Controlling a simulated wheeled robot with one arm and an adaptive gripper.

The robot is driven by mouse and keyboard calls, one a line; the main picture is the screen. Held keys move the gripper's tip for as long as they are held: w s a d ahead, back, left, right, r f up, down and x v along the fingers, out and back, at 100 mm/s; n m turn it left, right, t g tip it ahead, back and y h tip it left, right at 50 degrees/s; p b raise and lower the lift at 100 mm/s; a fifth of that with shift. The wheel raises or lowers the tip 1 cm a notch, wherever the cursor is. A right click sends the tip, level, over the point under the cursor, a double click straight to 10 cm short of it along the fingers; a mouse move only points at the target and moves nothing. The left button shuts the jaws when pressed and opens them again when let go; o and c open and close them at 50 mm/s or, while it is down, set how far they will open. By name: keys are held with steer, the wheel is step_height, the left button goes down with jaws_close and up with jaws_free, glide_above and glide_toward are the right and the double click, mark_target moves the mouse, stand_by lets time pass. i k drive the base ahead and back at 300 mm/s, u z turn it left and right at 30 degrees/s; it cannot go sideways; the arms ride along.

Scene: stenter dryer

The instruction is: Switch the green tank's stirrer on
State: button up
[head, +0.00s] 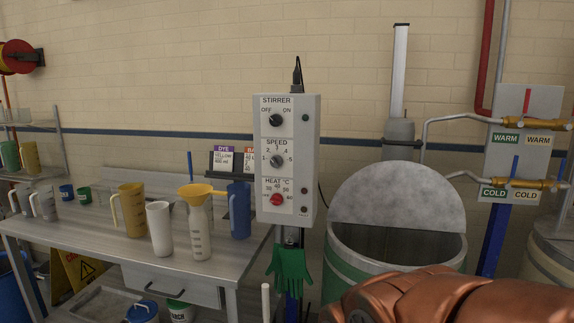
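A grey control box (287,160) hangs in the middle of the head view. Its top dial is a black STIRRER knob (276,120) with OFF at upper left and ON at upper right; its pointer is too small to read. A small dark lamp (305,117) sits right of the knob and looks unlit. Below are a grey SPEED knob (276,160) and a red HEAT knob (277,200). The tank with green bands (345,268) stands right of the box, with a grey half lid (395,192) raised. My copper-coloured arm covers its lower right; my gripper is not visible.
A steel table (100,238) at left bears several jugs, a white beaker (160,228) and a bottle with a yellow funnel (197,195). Green gloves (291,270) hang below the box. WARM and COLD valves (515,183) are at right. The space before the box's face looks clear.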

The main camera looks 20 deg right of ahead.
mark_target(276, 120)
steer(key=u, duration=2.8)
steer(key=k, duration=0.5)
steer(key=z, duration=1)
